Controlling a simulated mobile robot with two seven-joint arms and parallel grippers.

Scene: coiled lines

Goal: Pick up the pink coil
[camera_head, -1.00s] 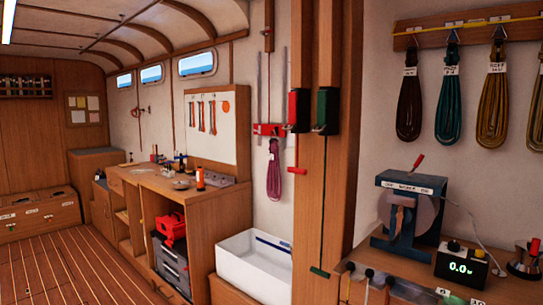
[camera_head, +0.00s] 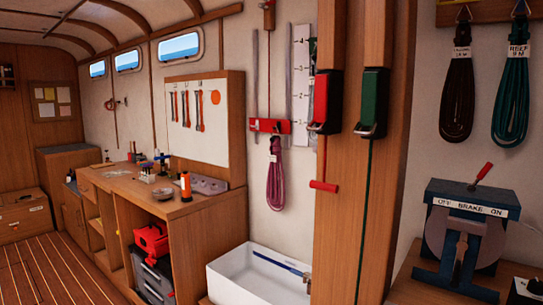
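The pink coil (camera_head: 275,183) hangs on the wall in the middle of the picture. It hangs below a red bar (camera_head: 270,126), with a pale tag near its top. It is above the white basin and to the left of the wooden post. Neither of my grippers shows in the head view.
A white basin (camera_head: 232,268) stands below the coil. A wooden post (camera_head: 362,215) with red and green boxes stands to its right. A workbench (camera_head: 185,215) with tools is at the left. Dark and teal coils (camera_head: 511,100) hang at the right. The plank floor (camera_head: 40,275) is clear.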

